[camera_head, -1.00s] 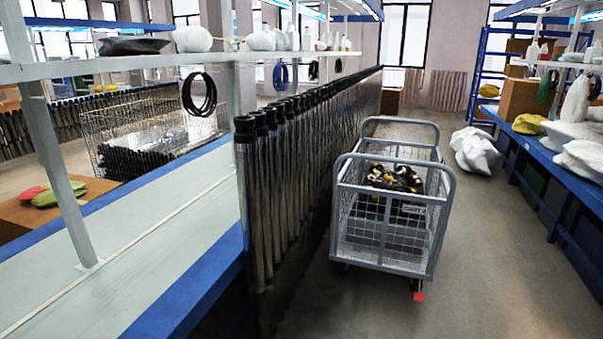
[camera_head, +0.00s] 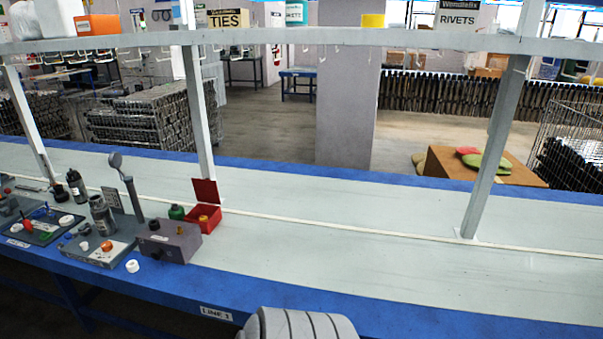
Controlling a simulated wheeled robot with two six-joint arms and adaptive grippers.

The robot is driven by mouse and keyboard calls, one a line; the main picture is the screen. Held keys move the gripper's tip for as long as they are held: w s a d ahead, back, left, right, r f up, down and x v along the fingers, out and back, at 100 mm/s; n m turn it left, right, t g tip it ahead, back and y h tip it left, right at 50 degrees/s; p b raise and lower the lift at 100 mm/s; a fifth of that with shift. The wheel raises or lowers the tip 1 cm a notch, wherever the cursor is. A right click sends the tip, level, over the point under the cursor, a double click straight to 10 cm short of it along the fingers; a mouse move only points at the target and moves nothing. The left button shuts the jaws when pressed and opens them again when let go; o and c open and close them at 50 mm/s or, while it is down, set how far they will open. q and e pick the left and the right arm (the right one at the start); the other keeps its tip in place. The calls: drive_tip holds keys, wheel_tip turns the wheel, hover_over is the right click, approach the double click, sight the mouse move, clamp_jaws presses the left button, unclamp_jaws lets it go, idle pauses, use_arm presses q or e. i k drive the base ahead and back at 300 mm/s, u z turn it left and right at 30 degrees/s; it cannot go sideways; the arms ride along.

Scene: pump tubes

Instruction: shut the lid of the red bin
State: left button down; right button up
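The red bin (camera_head: 212,222) stands on the bench at the left of the head view, just right of a grey box. Its red lid (camera_head: 205,191) is up, hinged at the back and standing nearly upright. Something orange-yellow shows inside the bin. A green-capped bottle stands close to its left. Neither of my grippers shows in this view. A grey ribbed rounded part, which seems to be mine, shows at the bottom edge.
A grey box (camera_head: 169,241) with a dark knob stands against the bin's left side. Several fixtures and small parts fill the bench further left. Shelf posts (camera_head: 199,110) rise from the bench behind the bin. The pale bench top (camera_head: 340,240) right of the bin is clear.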

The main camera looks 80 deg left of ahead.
sight(206, 191)
drive_tip(key=u, duration=3.2)
